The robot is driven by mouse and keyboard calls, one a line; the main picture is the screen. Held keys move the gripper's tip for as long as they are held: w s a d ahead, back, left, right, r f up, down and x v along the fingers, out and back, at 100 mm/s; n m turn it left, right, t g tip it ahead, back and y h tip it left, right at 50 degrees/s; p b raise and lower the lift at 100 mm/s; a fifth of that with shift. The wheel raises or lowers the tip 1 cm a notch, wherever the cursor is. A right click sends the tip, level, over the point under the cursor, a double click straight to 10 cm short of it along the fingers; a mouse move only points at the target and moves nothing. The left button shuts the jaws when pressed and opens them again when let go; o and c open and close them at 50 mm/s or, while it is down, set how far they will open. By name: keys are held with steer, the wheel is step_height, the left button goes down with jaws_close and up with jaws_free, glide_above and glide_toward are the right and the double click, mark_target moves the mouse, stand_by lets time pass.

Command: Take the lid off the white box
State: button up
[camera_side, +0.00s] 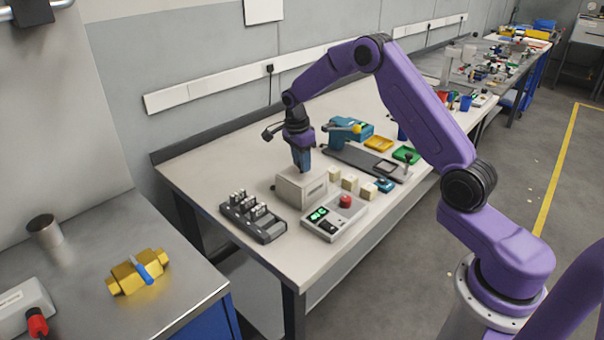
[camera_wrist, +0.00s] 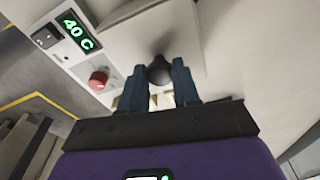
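The white box (camera_side: 298,191) stands on the white table in the side view, near its front left part. Its lid (camera_side: 291,178) is on it; the lid's top also fills much of the wrist view (camera_wrist: 205,45). A dark round knob (camera_wrist: 159,70) stands on the lid. My gripper (camera_side: 302,170) points down at the top of the box. In the wrist view its two blue fingers (camera_wrist: 160,82) stand apart, one on each side of the knob. I cannot tell whether they touch it. In the side view the fingers hide the knob.
A control unit with a red button (camera_side: 345,201) and green display stands right of the box. A dark rack (camera_side: 252,216) stands left. Cream blocks (camera_side: 349,182) and a dark track with a teal machine (camera_side: 350,133) lie behind.

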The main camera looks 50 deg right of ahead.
jaws_close()
steer(key=shift+r, duration=0.15)
